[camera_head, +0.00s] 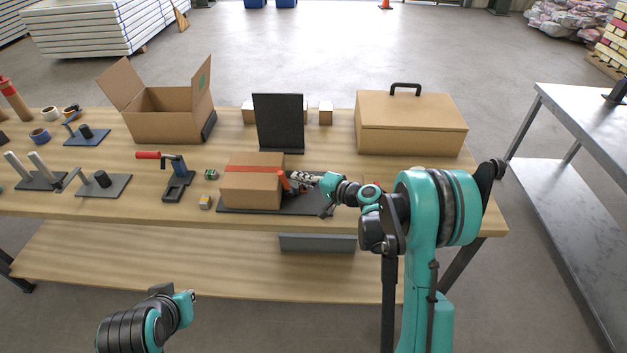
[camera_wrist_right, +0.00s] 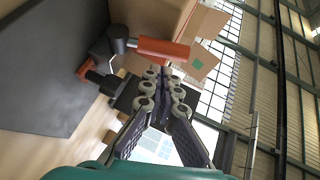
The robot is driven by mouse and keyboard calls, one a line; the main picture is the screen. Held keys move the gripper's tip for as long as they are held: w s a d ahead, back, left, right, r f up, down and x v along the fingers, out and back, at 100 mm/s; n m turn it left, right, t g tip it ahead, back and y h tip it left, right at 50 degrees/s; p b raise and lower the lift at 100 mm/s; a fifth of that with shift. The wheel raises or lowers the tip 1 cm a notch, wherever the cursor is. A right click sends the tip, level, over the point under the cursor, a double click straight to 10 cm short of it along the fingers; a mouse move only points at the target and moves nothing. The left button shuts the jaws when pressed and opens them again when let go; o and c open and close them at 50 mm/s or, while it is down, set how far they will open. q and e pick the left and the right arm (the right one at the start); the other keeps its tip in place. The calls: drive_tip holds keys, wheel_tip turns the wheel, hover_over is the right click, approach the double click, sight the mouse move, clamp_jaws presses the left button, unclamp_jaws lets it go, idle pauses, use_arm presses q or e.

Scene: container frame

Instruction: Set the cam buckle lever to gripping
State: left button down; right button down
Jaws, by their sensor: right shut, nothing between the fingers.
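A brown cardboard box (camera_head: 252,187) with a red strap (camera_head: 256,160) stands on a dark base plate (camera_head: 235,211) near the table's front edge. The buckle's orange lever (camera_head: 283,180) sticks up at the box's right side. In the right wrist view the orange lever (camera_wrist_right: 160,49) extends from a dark round pivot (camera_wrist_right: 117,38), beside the box. My right gripper (camera_head: 293,181) is right of the box, close to the lever. Its fingers (camera_wrist_right: 160,80) are shut and empty, just beside the lever; I cannot tell whether they touch. My left gripper is out of view; only part of that arm shows.
A black upright panel (camera_head: 279,122) stands behind the strapped box. A lidded box (camera_head: 411,125) is at the back right, an open carton (camera_head: 165,115) at the back left.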

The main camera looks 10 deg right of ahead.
sight(285, 182)
drive_tip(key=shift+a+f, duration=0.2)
drive_tip(key=shift+a, duration=0.35)
drive_tip(key=shift+w+a+f+b, duration=0.1)
drive_tip(key=shift+w+a+b, duration=0.1)
drive_tip(key=shift+a+b, duration=0.6)
drive_tip(key=shift+a, duration=0.1)
